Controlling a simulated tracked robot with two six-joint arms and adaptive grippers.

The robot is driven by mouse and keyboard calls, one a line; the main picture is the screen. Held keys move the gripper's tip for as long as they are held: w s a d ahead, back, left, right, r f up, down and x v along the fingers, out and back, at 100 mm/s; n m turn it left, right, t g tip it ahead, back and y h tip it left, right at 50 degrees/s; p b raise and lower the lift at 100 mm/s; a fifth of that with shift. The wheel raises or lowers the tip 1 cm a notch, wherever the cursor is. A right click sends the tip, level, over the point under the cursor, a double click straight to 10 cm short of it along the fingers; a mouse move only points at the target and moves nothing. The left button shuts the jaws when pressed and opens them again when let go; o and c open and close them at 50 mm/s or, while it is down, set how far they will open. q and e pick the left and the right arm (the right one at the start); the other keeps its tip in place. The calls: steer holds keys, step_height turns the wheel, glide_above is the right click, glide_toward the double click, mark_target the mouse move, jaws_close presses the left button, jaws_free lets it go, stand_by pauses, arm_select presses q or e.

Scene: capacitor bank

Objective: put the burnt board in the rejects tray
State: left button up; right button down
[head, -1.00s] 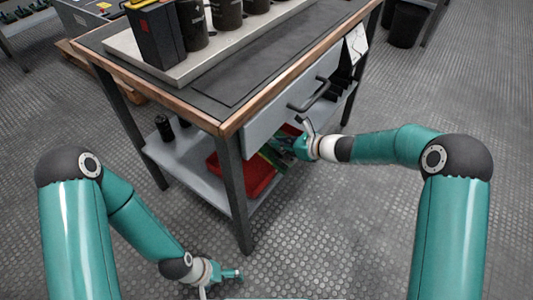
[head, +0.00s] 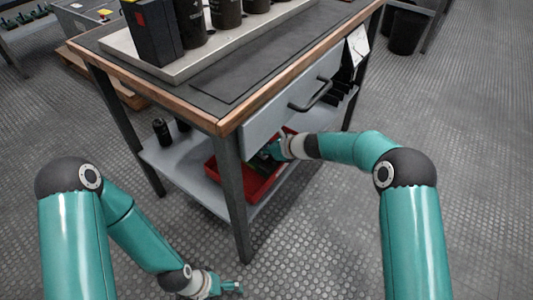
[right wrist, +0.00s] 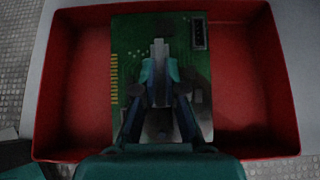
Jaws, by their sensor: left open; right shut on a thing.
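The red rejects tray (head: 258,184) sits on the lower shelf of the workbench; its rim and floor also show in the right wrist view (right wrist: 245,85). My right gripper (head: 270,150) reaches under the bench top, over the tray. In the right wrist view the right gripper (right wrist: 160,75) is shut on the green board (right wrist: 130,60), which has gold contacts along its left edge and a dark smudge near the bottom. The board shows within the tray's outline; I cannot tell whether it touches the floor. My left gripper (head: 232,287) is open and empty, low over the floor.
The grey lower shelf (head: 188,168) carries small dark cylinders (head: 162,131) to the left. The bench leg (head: 232,195) stands in front of the tray, and a drawer with a handle (head: 311,95) hangs above. Capacitors (head: 190,22) stand on the bench top.

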steer(key=shift+w+a+r+g+h+p, duration=0.1)
steer(key=shift+r+g+h+p, duration=0.2)
steer(key=shift+g+h+p, duration=0.55)
step_height(320, 180, down, 3)
steer(key=shift+f+t+b, duration=0.2)
steer(key=shift+t+b, duration=0.05)
steer(key=shift+b, duration=0.5)
arm_select(q)
steer(key=shift+r, duration=0.5)
arm_select(e)
steer(key=shift+r, duration=0.1)
steer(key=c, duration=1.2)
jaws_free()
steer(key=shift+c, duration=0.2)
